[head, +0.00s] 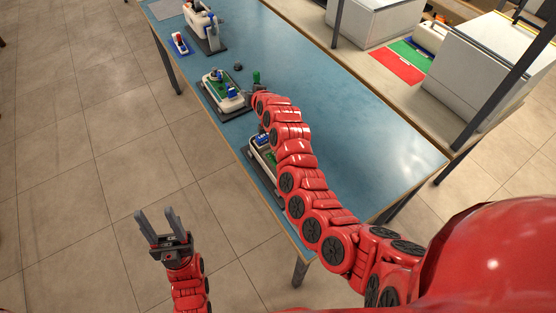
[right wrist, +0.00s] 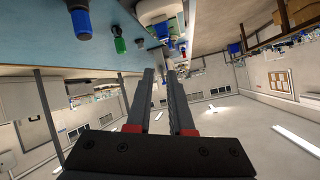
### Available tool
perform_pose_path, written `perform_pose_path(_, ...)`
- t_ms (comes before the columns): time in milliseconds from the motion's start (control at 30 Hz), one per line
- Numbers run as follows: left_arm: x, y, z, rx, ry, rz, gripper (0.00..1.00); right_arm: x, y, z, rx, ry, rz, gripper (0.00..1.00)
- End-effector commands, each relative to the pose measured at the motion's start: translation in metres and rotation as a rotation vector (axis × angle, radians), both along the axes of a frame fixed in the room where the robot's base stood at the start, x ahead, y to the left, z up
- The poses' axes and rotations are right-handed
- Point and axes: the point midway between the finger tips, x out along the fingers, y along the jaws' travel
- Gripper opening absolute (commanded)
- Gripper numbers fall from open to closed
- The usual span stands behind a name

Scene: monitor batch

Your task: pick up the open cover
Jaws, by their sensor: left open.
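My left gripper (head: 163,226) is open and empty, over the floor left of the table, well apart from everything on it. My right arm reaches over the table; its gripper is mostly hidden behind the arm in the head view. In the right wrist view its fingers (right wrist: 160,80) are apart with nothing between them. A white-rimmed unit with a green inside (head: 226,94) lies on a dark base. A similar unit (head: 262,158) is partly hidden behind my right arm. A white upright unit (head: 201,22) stands at the far end. I cannot tell which part is the open cover.
The blue table (head: 350,120) is bare on its right side. A small blue tray with a red part (head: 180,43) lies at the far left edge. A green-capped item (head: 256,77) stands near my right arm's end. A second bench (head: 438,85) holds white boxes.

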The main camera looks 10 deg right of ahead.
Motion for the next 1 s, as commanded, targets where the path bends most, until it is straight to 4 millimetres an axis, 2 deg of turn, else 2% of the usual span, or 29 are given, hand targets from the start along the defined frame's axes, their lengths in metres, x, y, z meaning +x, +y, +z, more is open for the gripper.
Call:
perform_pose_path(33,0.0,0.0,0.007,0.0,0.0,0.0,0.5,-0.005,0.012,0.012,-0.023,0.084,0.062,0.2)
perform_pose_path(100,0.0,0.0,0.011,0.0,0.0,0.0,0.5,-0.024,0.026,0.016,-0.073,0.228,0.153,0.2)
perform_pose_path(167,0.0,0.0,0.014,0.0,0.0,0.0,0.5,-0.046,0.033,0.021,-0.13,0.35,0.224,0.2)
perform_pose_path(200,0.0,0.0,0.017,0.0,0.0,0.0,0.5,-0.063,0.034,0.023,-0.174,0.435,0.267,0.2)
perform_pose_path(267,0.0,0.0,0.02,0.0,0.0,0.0,0.5,-0.091,0.031,0.028,-0.243,0.556,0.321,0.2)
perform_pose_path(400,0.0,0.0,0.025,0.0,0.0,0.0,0.5,-0.148,0.012,0.042,-0.39,0.786,0.391,0.2)
perform_pose_path(500,0.0,0.0,0.026,0.0,0.0,0.0,0.5,-0.175,-0.001,0.049,-0.462,0.893,0.407,0.2)
perform_pose_path(667,0.0,0.0,0.018,0.0,0.0,0.0,0.5,-0.192,-0.011,0.044,-0.502,0.961,0.414,0.2)
perform_pose_path(933,0.0,0.0,-0.033,0.0,0.0,0.0,0.5,-0.192,-0.009,-0.012,-0.498,0.959,0.415,0.2)
perform_pose_path(967,0.0,0.0,-0.024,0.0,0.001,0.0,0.5,-0.192,-0.007,-0.008,-0.495,0.957,0.42,0.2)
perform_pose_path(1000,0.0,0.0,-0.023,0.0,0.0,0.0,0.5,-0.191,-0.006,-0.012,-0.492,0.954,0.418,0.2)
